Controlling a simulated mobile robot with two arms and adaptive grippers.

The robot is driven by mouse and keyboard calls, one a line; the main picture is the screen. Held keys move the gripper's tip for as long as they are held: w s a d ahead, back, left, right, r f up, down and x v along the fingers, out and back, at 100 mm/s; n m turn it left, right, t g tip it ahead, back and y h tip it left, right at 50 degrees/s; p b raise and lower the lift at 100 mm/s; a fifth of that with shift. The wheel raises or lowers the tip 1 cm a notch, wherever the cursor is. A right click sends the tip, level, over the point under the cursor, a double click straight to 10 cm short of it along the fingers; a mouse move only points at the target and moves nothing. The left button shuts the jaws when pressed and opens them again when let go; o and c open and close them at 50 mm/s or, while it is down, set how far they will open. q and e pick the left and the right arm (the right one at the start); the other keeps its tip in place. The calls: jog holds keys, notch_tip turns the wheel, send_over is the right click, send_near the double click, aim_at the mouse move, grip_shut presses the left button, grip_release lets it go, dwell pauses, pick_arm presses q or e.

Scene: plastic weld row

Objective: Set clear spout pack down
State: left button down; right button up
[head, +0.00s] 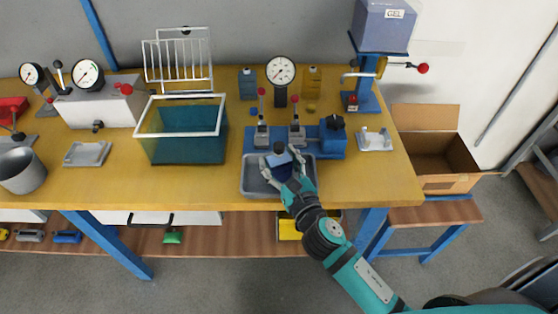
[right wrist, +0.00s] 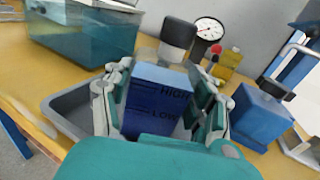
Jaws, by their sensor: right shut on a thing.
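My right gripper (head: 282,164) is shut on a blue pack (right wrist: 155,100) with HIGH and LOW marks and a dark cap. The fingers sit on either side of it, also in the right wrist view (right wrist: 158,112). My left gripper is not in view.
Behind the tray stands a blue fixture (head: 255,142) with red-knobbed levers and a gauge (head: 280,70). A teal tank (head: 182,150) is to the left. An open carton (head: 450,183) is right of the bench.

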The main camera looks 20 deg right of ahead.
jog(key=o, duration=1.3)
jog(key=shift+f, duration=0.1)
jog(key=shift+s+d+r+b, duration=0.1)
jog(key=shift+s+d+b, duration=0.25)
jog(key=shift+s, duration=1.65)
jog(key=shift+s+d+r+b, duration=0.1)
jog(key=shift+s+b, duration=0.4)
jog(key=shift+s, duration=1.5)
jog(key=shift+s+d+b, duration=0.25)
jog(key=shift+s+b, duration=0.15)
jog(key=shift+s, duration=1.6)
